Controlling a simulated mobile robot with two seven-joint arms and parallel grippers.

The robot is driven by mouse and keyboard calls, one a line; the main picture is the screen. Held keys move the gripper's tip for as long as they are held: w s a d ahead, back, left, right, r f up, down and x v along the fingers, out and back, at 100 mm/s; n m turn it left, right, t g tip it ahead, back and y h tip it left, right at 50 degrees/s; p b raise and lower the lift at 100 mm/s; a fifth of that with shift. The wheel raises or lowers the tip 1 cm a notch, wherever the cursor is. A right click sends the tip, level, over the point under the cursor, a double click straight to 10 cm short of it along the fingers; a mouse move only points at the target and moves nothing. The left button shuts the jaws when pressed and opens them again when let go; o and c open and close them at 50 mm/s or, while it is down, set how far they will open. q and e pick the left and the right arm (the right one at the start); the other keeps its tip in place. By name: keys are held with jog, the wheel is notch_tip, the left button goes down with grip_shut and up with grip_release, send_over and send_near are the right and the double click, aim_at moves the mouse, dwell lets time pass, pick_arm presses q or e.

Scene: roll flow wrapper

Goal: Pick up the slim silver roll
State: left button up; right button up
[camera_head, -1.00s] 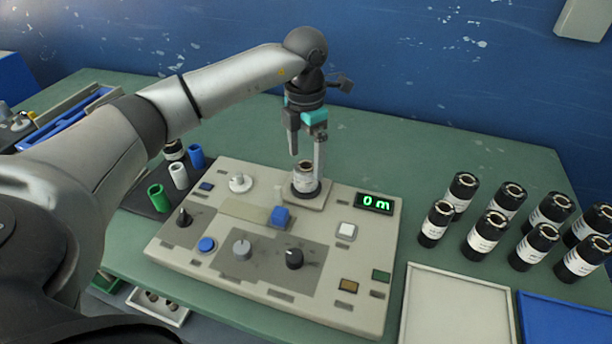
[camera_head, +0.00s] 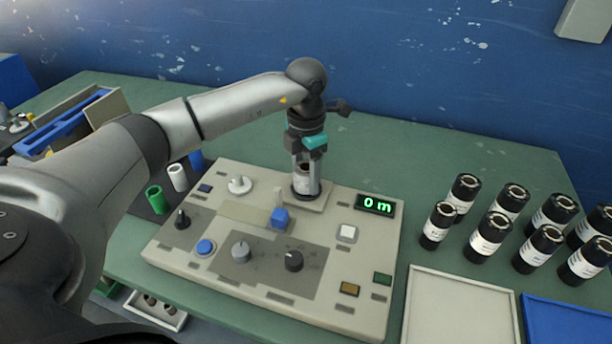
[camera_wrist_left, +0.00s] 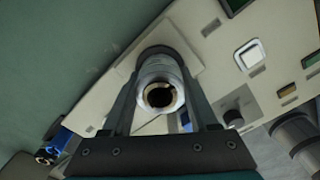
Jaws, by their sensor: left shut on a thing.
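The slim silver roll (camera_head: 306,183) stands upright on a square plate at the back of the beige control panel (camera_head: 222,283). In the left wrist view the roll (camera_wrist_left: 160,72) shows end-on, with a dark hollow core and a pale ring around it. My left gripper (camera_head: 305,178) points down over it and is shut on it, with one finger on each side. In the left wrist view the fingers of the left gripper (camera_wrist_left: 160,98) flank the roll. The roll still appears to rest on its dark base. My right gripper is not in view.
Several dark rolls with white labels (camera_head: 487,235) stand on the green table at the right. A pale tray (camera_head: 460,306) and a blue tray (camera_head: 565,318) lie in front of them. Green (camera_head: 155,199) and white (camera_head: 178,177) tubes stand left of the panel. A display (camera_head: 375,204) reads 0 m.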

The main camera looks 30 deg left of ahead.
aim_at(307, 169)
pick_arm(q)
grip_shut()
jog(key=shift+r, duration=0.6)
notch_tip(307, 169, up, 7)
jog(key=shift+w+p, duration=0.1)
jog(key=shift+p, duration=0.75)
notch_tip(307, 169, up, 12)
jog(key=p, duration=0.2)
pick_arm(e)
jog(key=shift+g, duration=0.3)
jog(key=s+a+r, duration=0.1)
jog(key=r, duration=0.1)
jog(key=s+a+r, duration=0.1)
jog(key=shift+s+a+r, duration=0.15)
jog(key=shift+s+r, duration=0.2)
